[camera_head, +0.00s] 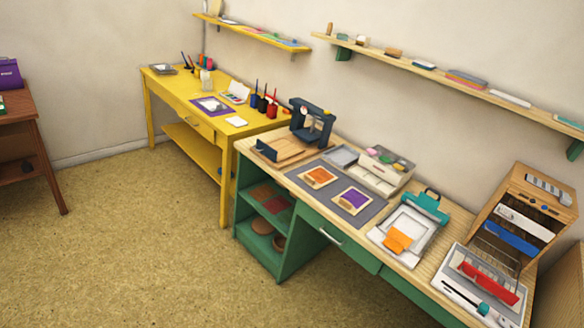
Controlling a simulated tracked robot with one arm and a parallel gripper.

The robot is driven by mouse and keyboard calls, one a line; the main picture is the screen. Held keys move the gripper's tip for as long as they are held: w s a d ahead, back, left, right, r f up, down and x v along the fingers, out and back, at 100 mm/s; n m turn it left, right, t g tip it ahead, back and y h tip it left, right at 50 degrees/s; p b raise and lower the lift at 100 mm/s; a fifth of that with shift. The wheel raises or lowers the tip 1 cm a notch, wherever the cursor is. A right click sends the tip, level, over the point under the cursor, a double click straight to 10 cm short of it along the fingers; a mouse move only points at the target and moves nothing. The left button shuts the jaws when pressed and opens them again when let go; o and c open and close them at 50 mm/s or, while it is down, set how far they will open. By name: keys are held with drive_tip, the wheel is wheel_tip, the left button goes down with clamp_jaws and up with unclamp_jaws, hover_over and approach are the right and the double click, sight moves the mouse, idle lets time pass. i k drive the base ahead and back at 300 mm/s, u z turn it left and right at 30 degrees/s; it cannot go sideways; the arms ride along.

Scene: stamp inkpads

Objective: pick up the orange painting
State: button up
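Two things on the green workbench (455,222) show orange. I cannot tell for sure which is the painting; the orange square looks more like a picture. My gripper is not in view.
A yellow table (175,90) stands beyond the bench, with bottles and paint things. A wooden rack (520,205) and a red-handled device (490,282) stand at the right. Wall shelves (440,73) hang above. A brown desk (35,130) is at left. The floor (130,240) in front is clear.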

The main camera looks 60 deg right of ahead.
sight(318, 178)
drive_tip(key=z, duration=0.05)
drive_tip(key=i, duration=1.3)
drive_tip(key=z, duration=0.85)
drive_tip(key=i, duration=1.1)
drive_tip(key=z, duration=1.1)
drive_tip(key=i, duration=0.95)
drive_tip(key=u, duration=0.05)
drive_tip(key=k, duration=0.6)
drive_tip(key=z, duration=0.1)
